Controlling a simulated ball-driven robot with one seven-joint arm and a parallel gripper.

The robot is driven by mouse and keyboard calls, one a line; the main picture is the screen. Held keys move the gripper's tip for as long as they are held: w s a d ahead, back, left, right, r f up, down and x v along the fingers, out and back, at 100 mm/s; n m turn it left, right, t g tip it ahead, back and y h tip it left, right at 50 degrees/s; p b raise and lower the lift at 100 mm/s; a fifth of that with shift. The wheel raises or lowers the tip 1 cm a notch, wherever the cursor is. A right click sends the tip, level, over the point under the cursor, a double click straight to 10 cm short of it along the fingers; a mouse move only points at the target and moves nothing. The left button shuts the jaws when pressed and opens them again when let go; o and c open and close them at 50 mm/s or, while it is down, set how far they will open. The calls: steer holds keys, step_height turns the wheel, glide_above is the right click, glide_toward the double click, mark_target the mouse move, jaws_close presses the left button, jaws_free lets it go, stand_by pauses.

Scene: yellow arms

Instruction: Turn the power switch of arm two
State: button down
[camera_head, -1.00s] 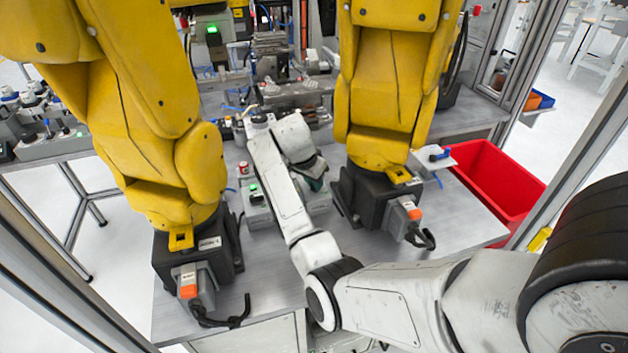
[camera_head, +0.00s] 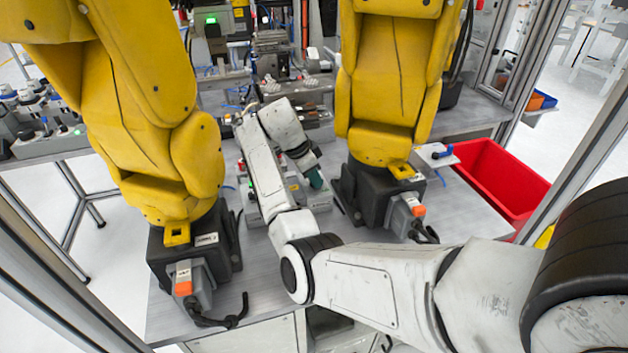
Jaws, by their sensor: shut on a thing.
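Two yellow arms stand on black bases, the left arm (camera_head: 165,130) and the right arm (camera_head: 385,110); I cannot read which is arm two. Between them, a low grey control box (camera_head: 320,199) sits on the metal table, largely covered by my arm. My gripper (camera_head: 317,180), dark with a teal part near its end, points down at the right part of this box. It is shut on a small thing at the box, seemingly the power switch. The switch and the fingertips are too small and too hidden to show its turn.
A red bin (camera_head: 500,185) stands at the right of the table (camera_head: 275,270). Black cables lie by both bases. Fixtures and machinery (camera_head: 280,65) fill the back. Metal frame posts rise at both sides. The front middle of the table is mostly clear.

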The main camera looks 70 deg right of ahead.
steer(key=shift+m+g, duration=0.3)
steer(key=shift+m, duration=0.3)
steer(key=c, duration=1.1)
jaws_free()
steer(key=shift+c, duration=0.2)
steer(key=b+v, duration=0.1)
steer(key=v, duration=0.6)
steer(key=shift+r, duration=0.3)
steer(key=shift+w, duration=0.1)
